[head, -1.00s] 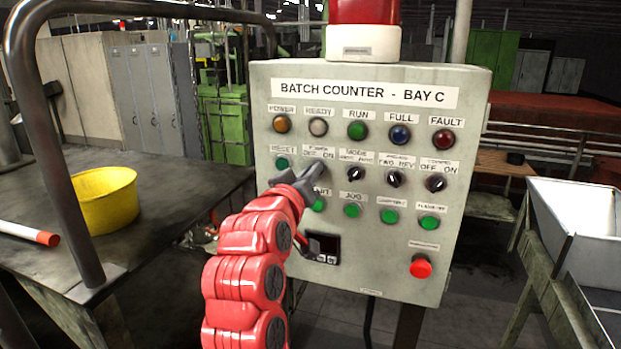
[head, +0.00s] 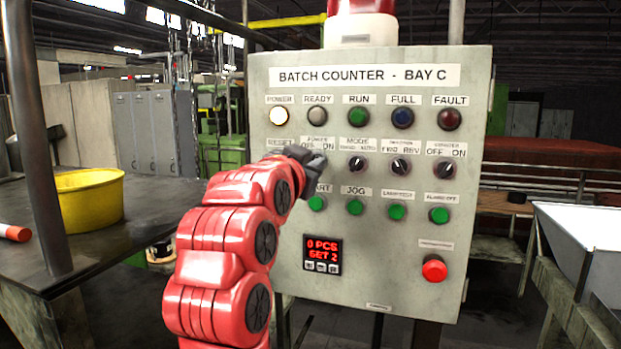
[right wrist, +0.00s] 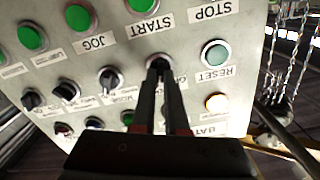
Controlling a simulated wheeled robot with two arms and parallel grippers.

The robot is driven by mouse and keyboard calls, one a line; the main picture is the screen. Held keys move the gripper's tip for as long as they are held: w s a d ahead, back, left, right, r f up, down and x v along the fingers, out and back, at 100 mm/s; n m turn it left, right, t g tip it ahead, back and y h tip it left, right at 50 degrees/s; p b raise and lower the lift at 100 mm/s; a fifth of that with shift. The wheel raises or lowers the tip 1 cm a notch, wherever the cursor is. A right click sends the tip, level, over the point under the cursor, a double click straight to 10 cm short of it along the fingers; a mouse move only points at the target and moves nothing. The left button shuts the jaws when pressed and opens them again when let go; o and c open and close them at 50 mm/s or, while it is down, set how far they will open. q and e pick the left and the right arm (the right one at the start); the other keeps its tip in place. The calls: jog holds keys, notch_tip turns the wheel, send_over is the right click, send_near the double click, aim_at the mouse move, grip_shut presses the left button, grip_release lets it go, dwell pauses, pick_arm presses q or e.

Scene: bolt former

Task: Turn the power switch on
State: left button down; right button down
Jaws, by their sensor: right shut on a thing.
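The grey control panel (head: 390,265), labelled BATCH COUNTER - BAY C, stands in front of me. My right gripper (head: 318,160) is at its POWER OFF/ON switch, in the second row below the READY lamp. In the right wrist view the gripper's two fingers (right wrist: 163,75) are shut on the power switch (right wrist: 158,66), which they mostly hide. I cannot read the knob's exact angle. The POWER lamp (head: 279,117) glows bright, and it also glows in the right wrist view (right wrist: 217,103). My left gripper is not in view.
The MODE switch (head: 357,164) is close to the right of the gripper. A red push button (head: 434,268) is at the panel's lower right. A table with a yellow bin (head: 92,200) stands left. A white tray (head: 590,228) stands right.

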jog(key=shift+m+b, duration=0.4)
jog(key=shift+m, duration=0.7)
jog(key=c, duration=0.9)
grip_release()
jog(key=shift+c, duration=0.2)
jog(key=b+v, duration=0.4)
jog(key=v, duration=1.3)
jog(key=shift+s, duration=0.2)
